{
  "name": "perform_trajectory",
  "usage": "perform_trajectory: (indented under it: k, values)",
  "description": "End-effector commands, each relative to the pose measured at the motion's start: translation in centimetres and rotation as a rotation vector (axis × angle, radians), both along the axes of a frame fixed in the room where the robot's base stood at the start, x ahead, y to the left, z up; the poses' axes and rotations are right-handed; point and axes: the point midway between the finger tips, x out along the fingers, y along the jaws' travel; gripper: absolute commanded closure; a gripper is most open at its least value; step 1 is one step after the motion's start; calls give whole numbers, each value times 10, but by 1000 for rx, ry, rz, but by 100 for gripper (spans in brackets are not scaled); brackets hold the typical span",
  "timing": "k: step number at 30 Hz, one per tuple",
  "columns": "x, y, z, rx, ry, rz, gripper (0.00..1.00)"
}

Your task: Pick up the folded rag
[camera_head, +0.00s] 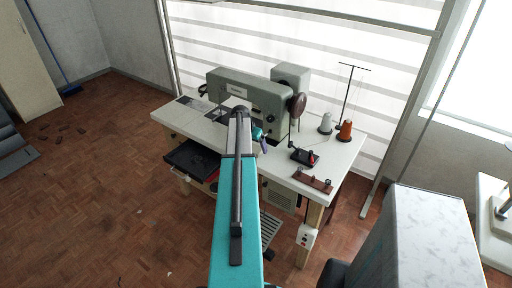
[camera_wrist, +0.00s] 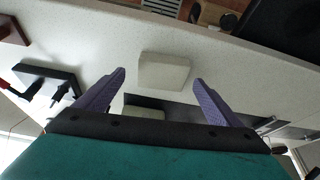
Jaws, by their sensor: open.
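A pale cream, flat, rounded square pad, which looks like the folded rag (camera_wrist: 165,71), lies on the white tabletop (camera_wrist: 100,40) in the wrist view. My gripper (camera_wrist: 160,77) is open, its two purple fingers on either side of the rag in the picture, with space to each. I cannot tell how high the fingertips are above the table. In the head view my gripper (camera_head: 264,143) is mostly behind my teal arm, over the sewing table (camera_head: 340,160). I cannot make out the rag there.
A grey-green sewing machine (camera_head: 240,92) stands behind my gripper. White (camera_head: 325,123) and orange (camera_head: 345,131) thread cones, a black device with a red part (camera_head: 304,156) and a brown strip (camera_head: 313,182) are to the right. A dark open drawer (camera_head: 192,157) is at front left.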

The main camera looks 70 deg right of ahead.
Motion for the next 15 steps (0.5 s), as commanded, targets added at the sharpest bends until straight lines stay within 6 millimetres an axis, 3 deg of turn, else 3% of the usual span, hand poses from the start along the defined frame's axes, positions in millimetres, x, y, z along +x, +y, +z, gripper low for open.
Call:
perform_trajectory:
  k: [6,15]
  values:
    - [-1,-7,-15,1,0,-1,12]
    - [-2,-7,-18,-1,0,-1,12]
